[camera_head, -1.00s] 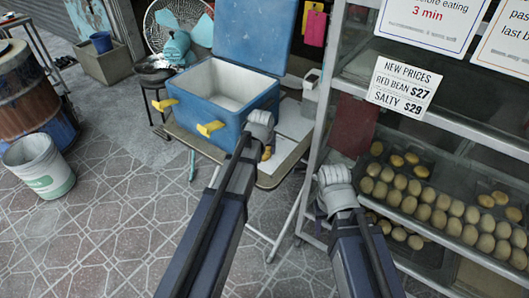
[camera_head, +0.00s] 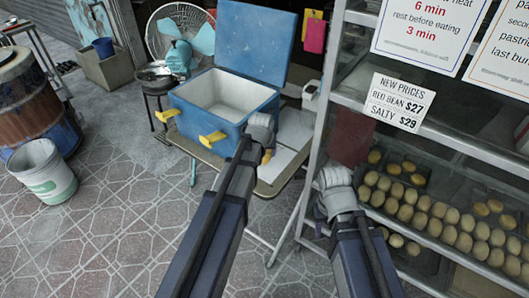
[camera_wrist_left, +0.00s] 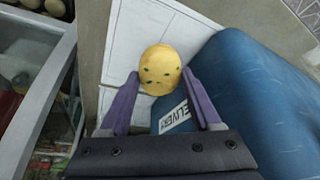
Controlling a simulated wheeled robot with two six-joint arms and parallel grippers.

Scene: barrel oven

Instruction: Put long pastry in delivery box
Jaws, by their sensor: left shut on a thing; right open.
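The blue delivery box (camera_head: 225,105) stands with its lid (camera_head: 252,42) raised, and its white inside looks empty. It also shows in the left wrist view, with a DELIVERY label (camera_wrist_left: 173,118). My left gripper (camera_wrist_left: 160,84) is shut on a yellow pastry (camera_wrist_left: 160,68) with dark green spots. The pastry is seen end-on, so its length is unclear. In the head view the left gripper is at the box's near right corner, outside it, and its fingers are mostly hidden. My right gripper (camera_head: 336,188) is open in front of the glass case, its fingertips hard to see.
The glass case (camera_head: 470,150) on the right holds trays of round pastries (camera_head: 440,218). The box rests on a small table (camera_head: 280,165) with white sheets. A fan (camera_head: 183,35), a white bucket (camera_head: 42,170) and a drum (camera_head: 30,105) stand left. The tiled floor is open at front left.

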